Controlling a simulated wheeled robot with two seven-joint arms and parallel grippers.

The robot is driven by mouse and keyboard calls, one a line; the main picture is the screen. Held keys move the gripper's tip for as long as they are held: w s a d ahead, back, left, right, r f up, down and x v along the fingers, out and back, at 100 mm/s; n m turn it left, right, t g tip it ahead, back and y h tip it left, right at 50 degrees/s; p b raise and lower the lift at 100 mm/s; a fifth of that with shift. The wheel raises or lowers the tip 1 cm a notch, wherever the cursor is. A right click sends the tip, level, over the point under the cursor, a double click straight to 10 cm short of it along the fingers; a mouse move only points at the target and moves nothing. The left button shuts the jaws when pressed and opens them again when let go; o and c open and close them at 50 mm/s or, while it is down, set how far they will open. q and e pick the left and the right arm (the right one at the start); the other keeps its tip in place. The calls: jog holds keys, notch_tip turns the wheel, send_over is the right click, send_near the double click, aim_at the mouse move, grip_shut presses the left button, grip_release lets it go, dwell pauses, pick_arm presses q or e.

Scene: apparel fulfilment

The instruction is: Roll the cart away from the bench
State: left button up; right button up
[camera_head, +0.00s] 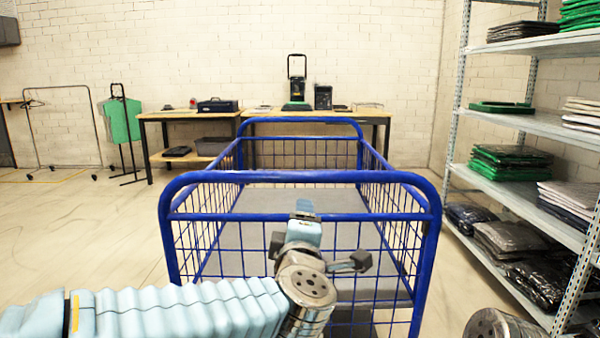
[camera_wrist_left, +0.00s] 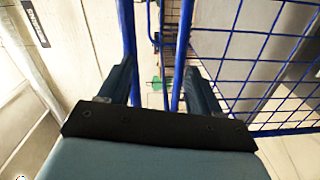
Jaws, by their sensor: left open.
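The cart (camera_head: 300,178) is a blue tubular frame with wire mesh sides and a grey bed. It stands directly in front of me in the head view, its near top rail crossing the middle. The wooden bench (camera_head: 376,120) is behind its far end. My left gripper (camera_head: 318,252) is open at the near end of the cart, below the top rail. In the left wrist view, the open jaws (camera_wrist_left: 160,72) have blue cart tubes (camera_wrist_left: 181,40) between or just beyond them; I cannot tell whether they touch. My right gripper is out of view.
A metal shelf rack (camera_head: 530,122) with folded garments stands close on the cart's right. A second wooden table (camera_head: 160,116) and a garment rail (camera_head: 62,125) stand at the back left. The floor left of the cart is clear.

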pick_arm(q)
jog(key=n, duration=0.2)
send_near(299, 176)
jog(key=w+p, duration=0.1)
jog(key=w, duration=0.2)
jog(key=w+p, duration=0.1)
jog(key=w, duration=0.6)
jog(key=shift+d+f+p, duration=0.2)
jog(key=shift+f+p, duration=0.1)
jog(key=shift+p, duration=0.1)
jog(key=shift+c, duration=0.3)
grip_shut()
jog(key=shift+w+r, duration=0.1)
